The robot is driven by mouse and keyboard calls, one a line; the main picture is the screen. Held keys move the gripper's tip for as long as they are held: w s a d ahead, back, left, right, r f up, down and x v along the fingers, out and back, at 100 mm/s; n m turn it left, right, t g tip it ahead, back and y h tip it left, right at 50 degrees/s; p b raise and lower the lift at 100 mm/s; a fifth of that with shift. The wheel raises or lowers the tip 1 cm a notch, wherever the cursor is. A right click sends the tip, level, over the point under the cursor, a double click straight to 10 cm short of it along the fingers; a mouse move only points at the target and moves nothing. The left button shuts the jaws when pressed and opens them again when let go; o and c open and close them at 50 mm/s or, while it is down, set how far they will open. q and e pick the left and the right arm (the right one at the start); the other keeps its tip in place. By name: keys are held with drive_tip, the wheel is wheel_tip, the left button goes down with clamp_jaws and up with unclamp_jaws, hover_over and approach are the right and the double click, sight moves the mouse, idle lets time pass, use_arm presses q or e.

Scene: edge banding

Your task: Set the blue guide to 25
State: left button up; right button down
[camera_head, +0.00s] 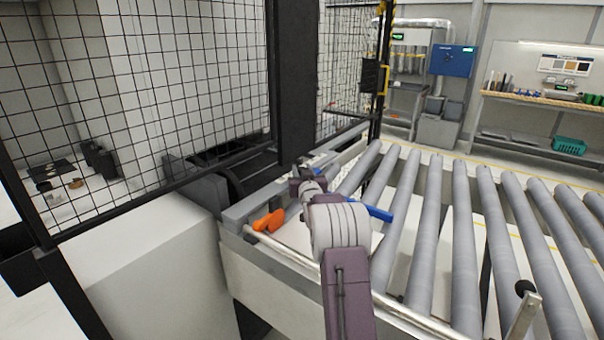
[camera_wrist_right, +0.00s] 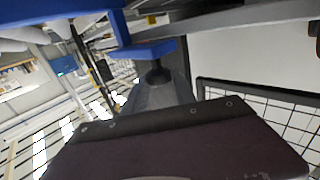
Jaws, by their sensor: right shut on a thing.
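The blue guide (camera_head: 371,211) shows in the head view as a short blue bar at the right of my right arm, over the near end of the roller conveyor. In the right wrist view the blue guide (camera_wrist_right: 136,51) crosses the top close to the camera, with a dark round knob (camera_wrist_right: 157,75) just below it. My right gripper (camera_head: 308,184) reaches in over the conveyor's left side and is shut on the guide; the exact contact is mostly hidden by my own wrist. No scale or number is readable. My left gripper is not in view.
An orange handle (camera_head: 265,221) sits on the conveyor's left edge, left of my right arm. Grey rollers (camera_head: 428,230) extend to the right. A black-knobbed lever (camera_head: 524,289) stands at the lower right.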

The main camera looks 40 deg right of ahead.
drive_tip(key=shift+a, duration=0.1)
drive_tip(key=shift+d+f, duration=0.15)
drive_tip(key=shift+d, duration=0.25)
drive_tip(key=c, duration=1)
unclamp_jaws()
drive_tip(key=shift+w+a, duration=0.1)
drive_tip(key=b+v, duration=0.1)
drive_tip(key=v, duration=0.8)
